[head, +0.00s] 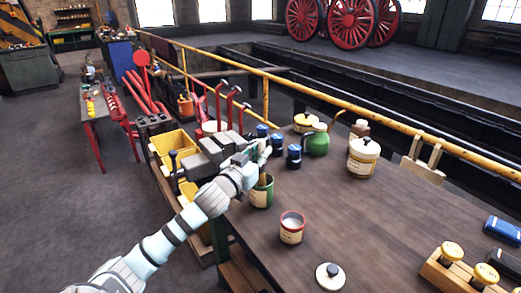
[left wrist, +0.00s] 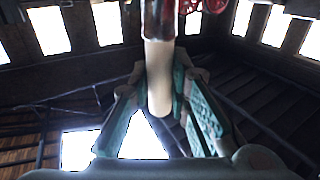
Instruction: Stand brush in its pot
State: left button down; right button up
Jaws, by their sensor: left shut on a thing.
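My left gripper (head: 261,158) is shut on the brush in the head view, near the left end of the workbench. In the left wrist view, the brush's pale handle (left wrist: 159,85) is between the green finger pads, with a dark red and shiny part (left wrist: 160,20) beyond it. A green pot with a cream label (head: 262,194) stands right under the gripper. A brown part of the brush shows at its mouth; how deep it sits is unclear. My right gripper is not in view.
A lid with a dark knob (head: 330,276) lies at the front. Dark blue-capped bottles (head: 293,157), a green oil can (head: 317,140) and a cream canister (head: 362,157) stand behind. A wooden rack (head: 465,270) is front right. The bench's middle is clear.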

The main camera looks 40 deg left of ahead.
pick_arm(q)
jog(key=shift+f, duration=0.25)
jog(key=c, duration=1.4)
grip_release()
jog(key=shift+c, duration=0.2)
jog(key=s+d, duration=0.1)
jog(key=s, duration=0.6)
jog(key=shift+s+d, duration=0.15)
jog(key=shift+s, duration=0.1)
jog(key=shift+w, duration=0.1)
